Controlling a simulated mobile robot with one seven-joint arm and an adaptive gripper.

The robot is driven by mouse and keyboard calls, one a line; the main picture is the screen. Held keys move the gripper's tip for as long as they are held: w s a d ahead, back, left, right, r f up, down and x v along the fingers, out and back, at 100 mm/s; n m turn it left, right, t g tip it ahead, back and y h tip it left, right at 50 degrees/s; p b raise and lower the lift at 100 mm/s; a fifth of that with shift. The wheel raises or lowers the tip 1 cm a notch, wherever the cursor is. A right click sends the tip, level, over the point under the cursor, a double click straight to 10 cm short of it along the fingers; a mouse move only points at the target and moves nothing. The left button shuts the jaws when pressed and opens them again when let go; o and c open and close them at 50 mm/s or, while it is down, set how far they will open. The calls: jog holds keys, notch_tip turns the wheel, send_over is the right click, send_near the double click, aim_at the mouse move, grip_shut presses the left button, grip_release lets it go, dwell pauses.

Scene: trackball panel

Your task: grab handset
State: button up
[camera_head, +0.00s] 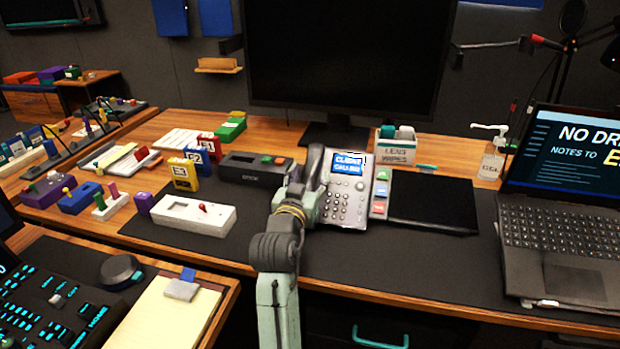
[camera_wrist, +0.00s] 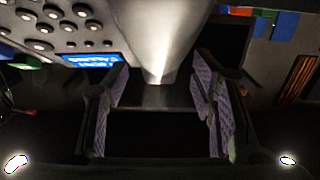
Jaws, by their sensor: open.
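The desk phone (camera_head: 346,190) is light grey with a blue lit screen and a keypad, on the dark mat in the middle of the desk. Its dark grey handset (camera_head: 315,160) rests along its left side; the lower part is hidden behind my gripper (camera_head: 303,188). In the wrist view, my gripper (camera_wrist: 161,72) is open, with a purple-grey pad on each side. The pale handset (camera_wrist: 162,35) reaches down from the top edge to between the pads, with gaps showing on both sides. The phone's screen (camera_wrist: 92,60) and keys are left of it.
A dark box with buttons (camera_head: 256,170) and a white box (camera_head: 193,215) stand left of the phone. A small button stack (camera_head: 380,194) and a black pad (camera_head: 432,205) are right of it. A monitor (camera_head: 348,60) stands behind. The front mat is clear.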

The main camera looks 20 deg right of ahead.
jog(key=shift+c, duration=0.2)
grip_shut()
dwell(0.5)
